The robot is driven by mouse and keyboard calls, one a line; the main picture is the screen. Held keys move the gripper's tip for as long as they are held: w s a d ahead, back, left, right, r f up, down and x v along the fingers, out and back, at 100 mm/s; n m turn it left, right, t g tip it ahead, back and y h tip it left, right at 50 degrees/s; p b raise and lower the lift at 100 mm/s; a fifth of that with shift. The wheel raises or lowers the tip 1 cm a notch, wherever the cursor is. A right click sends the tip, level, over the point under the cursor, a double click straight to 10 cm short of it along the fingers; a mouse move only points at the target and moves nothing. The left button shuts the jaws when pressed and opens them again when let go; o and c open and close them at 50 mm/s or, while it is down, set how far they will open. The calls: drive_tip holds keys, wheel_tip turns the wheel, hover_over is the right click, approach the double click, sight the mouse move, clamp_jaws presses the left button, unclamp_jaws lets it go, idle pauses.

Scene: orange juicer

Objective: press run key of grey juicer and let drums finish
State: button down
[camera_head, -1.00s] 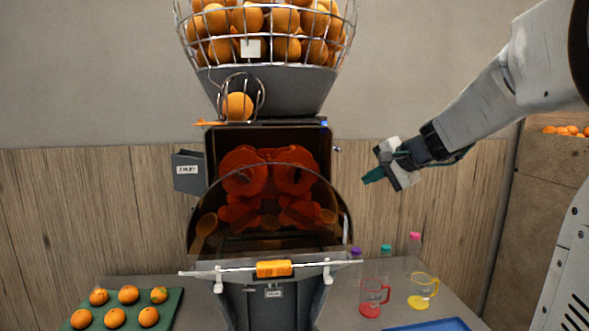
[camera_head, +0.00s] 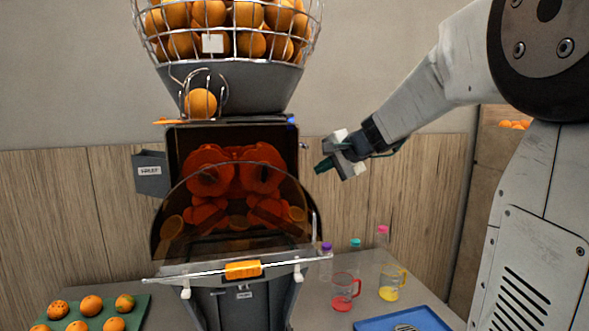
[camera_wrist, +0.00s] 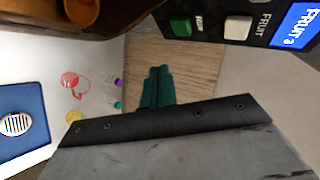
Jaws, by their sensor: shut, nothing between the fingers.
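The grey juicer (camera_head: 238,225) stands on the counter, with a tinted cover over its red drums (camera_head: 232,172) and orange halves showing behind it. In the wrist view its side panel carries a green key (camera_wrist: 181,26), a white key (camera_wrist: 238,27) and a lit blue display (camera_wrist: 297,26) reading "FRUIT" and a digit that may be 3. My gripper (camera_head: 322,165) is shut and empty, right of the juicer's upper body and apart from it. Its green fingers (camera_wrist: 158,85) show in the wrist view, below the green key. Whether the drums turn cannot be told.
A wire basket (camera_head: 232,50) of oranges tops the juicer. A green tray (camera_head: 137,312) of oranges lies left. Red (camera_head: 344,291) and yellow (camera_head: 392,284) jugs, several capped bottles and a blue tray (camera_head: 425,318) lie right. Air around my gripper is clear.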

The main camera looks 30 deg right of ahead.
drive_tip(key=shift+w+a, duration=1.3)
drive_tip(key=shift+w, duration=0.05)
drive_tip(key=shift+a, duration=0.1)
idle(1.0)
drive_tip(key=shift+w+a, duration=0.2)
drive_tip(key=shift+w, duration=0.1)
drive_tip(key=shift+w+a, duration=0.15)
idle(0.6)
drive_tip(key=shift+w+a+r, duration=0.1)
drive_tip(key=shift+w+a, duration=0.1)
idle(0.5)
drive_tip(key=shift+r, duration=0.15)
idle(0.3)
drive_tip(key=shift+s+d+f, duration=0.25)
drive_tip(key=shift+s+d, duration=0.1)
drive_tip(key=shift+s, duration=0.05)
idle(0.4)
drive_tip(key=shift+s+d, duration=1.7)
drive_tip(key=shift+s, duration=0.1)
